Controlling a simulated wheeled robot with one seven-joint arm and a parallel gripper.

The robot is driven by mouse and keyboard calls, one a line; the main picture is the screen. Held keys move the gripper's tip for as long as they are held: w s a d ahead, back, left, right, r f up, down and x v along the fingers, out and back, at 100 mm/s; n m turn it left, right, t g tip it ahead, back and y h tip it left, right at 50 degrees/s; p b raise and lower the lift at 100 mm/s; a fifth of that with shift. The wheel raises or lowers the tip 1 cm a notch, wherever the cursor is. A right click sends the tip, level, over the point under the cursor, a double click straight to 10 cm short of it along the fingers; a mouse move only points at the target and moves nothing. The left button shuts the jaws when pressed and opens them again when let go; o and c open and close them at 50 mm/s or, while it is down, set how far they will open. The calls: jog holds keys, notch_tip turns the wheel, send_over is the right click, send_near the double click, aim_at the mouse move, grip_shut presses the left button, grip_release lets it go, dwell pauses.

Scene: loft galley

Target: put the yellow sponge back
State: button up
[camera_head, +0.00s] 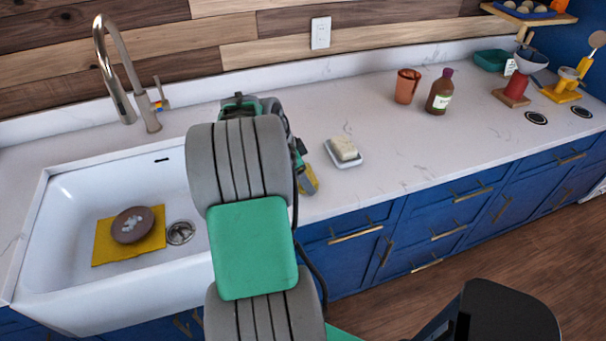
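A yellow piece (310,179), which looks like the yellow sponge, shows at the counter's front edge, just right of my arm. Most of it is hidden, and I cannot tell whether it is held or lying there. My gripper is mostly hidden behind my own arm; only dark and green parts near its end show, close to the yellow piece. I cannot see its fingertips or whether it is open.
The white sink (70,200) at left holds a yellow cloth (105,247) under a brown dish (132,225). A faucet (118,85) stands behind. An orange cup (407,86) and a brown bottle (440,92) stand farther right. The counter's right front is clear.

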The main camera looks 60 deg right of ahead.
jog(key=o, duration=1.2)
jog(key=shift+c, duration=0.2)
jog(key=shift+r+p, duration=0.25)
jog(key=shift+p, duration=0.15)
jog(key=b+v, duration=0.1)
jog(key=v, duration=1.1)
jog(key=w+a+r+n+t, duration=0.1)
jog(key=w+a+n+t, duration=0.2)
jog(key=w+a+n, duration=0.65)
jog(key=a+f+n+t+y, duration=0.1)
jog(key=a+n+t, duration=0.1)
jog(key=a+n, duration=0.7)
jog(key=a+f+n+t+y, duration=0.2)
jog(key=a+n, duration=0.7)
jog(key=a, duration=1.2)
jog(key=shift+a+f, duration=0.2)
jog(key=shift+a, duration=0.05)
